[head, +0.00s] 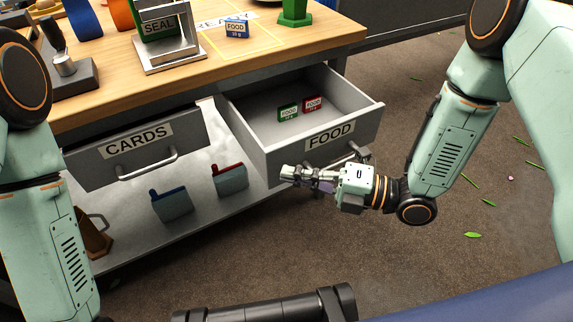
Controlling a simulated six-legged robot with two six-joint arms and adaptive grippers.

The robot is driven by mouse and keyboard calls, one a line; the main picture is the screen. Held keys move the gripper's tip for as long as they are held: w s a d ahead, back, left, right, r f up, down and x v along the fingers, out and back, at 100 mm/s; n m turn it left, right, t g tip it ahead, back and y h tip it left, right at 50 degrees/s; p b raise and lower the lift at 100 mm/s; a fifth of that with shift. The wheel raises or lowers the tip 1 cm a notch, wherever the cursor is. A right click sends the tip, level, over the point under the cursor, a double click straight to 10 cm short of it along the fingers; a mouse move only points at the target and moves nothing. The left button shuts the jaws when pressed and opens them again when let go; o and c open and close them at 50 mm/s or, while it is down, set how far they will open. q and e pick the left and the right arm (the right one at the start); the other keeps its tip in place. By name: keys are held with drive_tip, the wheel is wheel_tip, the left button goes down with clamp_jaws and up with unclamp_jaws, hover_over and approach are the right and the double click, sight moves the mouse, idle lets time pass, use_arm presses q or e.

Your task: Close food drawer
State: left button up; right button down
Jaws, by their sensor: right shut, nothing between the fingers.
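The food drawer (262,150), grey with a white FOOD label, stands pulled out from under the wooden bench. Inside it lie a green food packet (288,111) and a red food packet (312,104). Its bar handle (351,157) is on the front, partly hidden by my right gripper. My right gripper (284,174) is shut and empty. It lies across the lower part of the drawer front, pointing left; whether it touches the front I cannot tell. My left arm shows at the left edge, but its gripper is out of view.
The CARDS drawer (190,135) is left of the food drawer. The bench top (335,32) carries a SEAL press (170,52) and a blue food packet (236,28). The floor at right is open, with scattered leaves.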

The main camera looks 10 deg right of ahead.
sight(266, 158)
drive_tip(key=shift+w+a+b, duration=0.3)
drive_tip(key=shift+w, duration=0.65)
drive_tip(key=shift+w+a+b, duration=0.3)
drive_tip(key=shift+w, duration=0.6)
drive_tip(key=shift+w, duration=0.1)
